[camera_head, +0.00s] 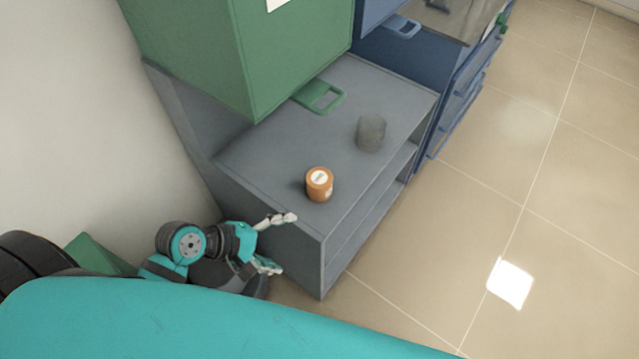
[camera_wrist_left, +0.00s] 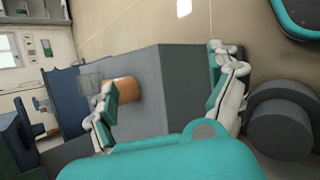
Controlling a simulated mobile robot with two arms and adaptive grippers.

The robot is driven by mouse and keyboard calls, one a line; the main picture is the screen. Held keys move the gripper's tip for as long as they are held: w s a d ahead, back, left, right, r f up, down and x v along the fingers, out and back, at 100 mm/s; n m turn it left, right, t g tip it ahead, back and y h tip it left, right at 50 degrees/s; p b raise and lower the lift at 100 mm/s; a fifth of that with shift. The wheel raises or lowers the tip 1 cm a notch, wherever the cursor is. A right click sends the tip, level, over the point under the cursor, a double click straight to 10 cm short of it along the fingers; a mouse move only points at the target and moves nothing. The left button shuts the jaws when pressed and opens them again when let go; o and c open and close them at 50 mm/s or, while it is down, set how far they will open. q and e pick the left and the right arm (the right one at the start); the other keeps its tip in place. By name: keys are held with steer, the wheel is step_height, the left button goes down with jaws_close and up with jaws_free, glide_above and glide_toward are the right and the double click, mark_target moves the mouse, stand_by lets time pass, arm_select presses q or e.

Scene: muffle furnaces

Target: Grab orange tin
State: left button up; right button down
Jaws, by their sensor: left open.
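The orange tin (camera_head: 319,185) stands upright on the grey cabinet top, near its front end, with a pale label on its lid and side. My left gripper (camera_head: 281,242) is open and empty at the near end of the cabinet, to the lower left of the tin and apart from it. In the left wrist view, my left gripper (camera_wrist_left: 168,95) shows its two fingers spread wide, and the orange tin (camera_wrist_left: 127,90) appears beyond the left finger, partly hidden by it. My right gripper is not in view.
The grey cabinet (camera_head: 270,150) has open shelves on its right side. A grey translucent cup (camera_head: 371,133) stands behind the tin. A green furnace (camera_head: 240,50) with a green handle (camera_head: 320,96) rises at the back left. The tiled floor (camera_head: 480,230) to the right is clear.

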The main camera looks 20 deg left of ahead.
arm_select(q)
steer(key=w+a+r+n+t+h, duration=0.2)
steer(key=w+a+r+n+t, duration=0.3)
steer(key=n, duration=0.9)
glide_toward(320, 181)
steer(key=x, duration=0.4)
steer(key=shift+w+f, duration=0.35)
steer(key=shift+f, duration=0.15)
steer(key=shift+g+y, duration=0.3)
steer(key=shift+b+x, duration=0.6)
steer(key=shift+x, duration=2.5)
steer(key=shift+w+a+f, duration=0.1)
steer(key=shift+a+f, duration=0.05)
steer(key=shift+a, duration=0.05)
steer(key=c, duration=1.3)
